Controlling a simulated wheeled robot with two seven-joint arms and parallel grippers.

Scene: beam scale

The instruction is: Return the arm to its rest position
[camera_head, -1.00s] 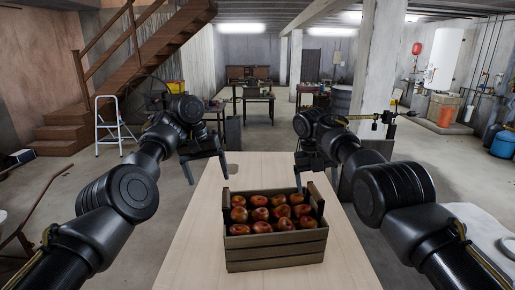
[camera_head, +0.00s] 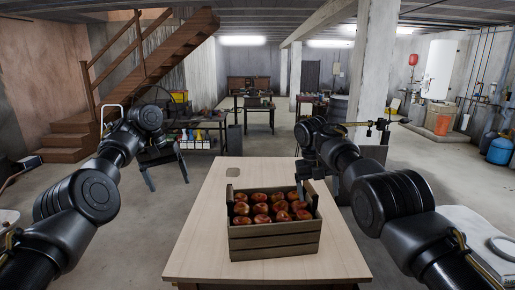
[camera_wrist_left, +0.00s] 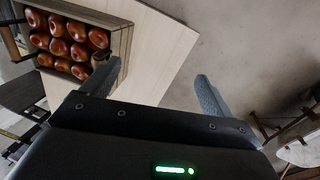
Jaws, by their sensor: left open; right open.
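My left gripper (camera_head: 168,182) is open and empty, off the left side of the table. In the left wrist view its two fingers (camera_wrist_left: 153,75) are spread apart with nothing between them. My right gripper (camera_head: 316,182) is open near the back right of the crate. Its fingers are partly hidden, and I cannot tell whether it touches the crate.
A wooden crate (camera_head: 275,241) of red apples (camera_head: 262,208) stands on the pale table (camera_head: 200,252); it also shows in the left wrist view (camera_wrist_left: 122,45). A stool (camera_head: 490,240) is at the right. Floor left of the table is clear.

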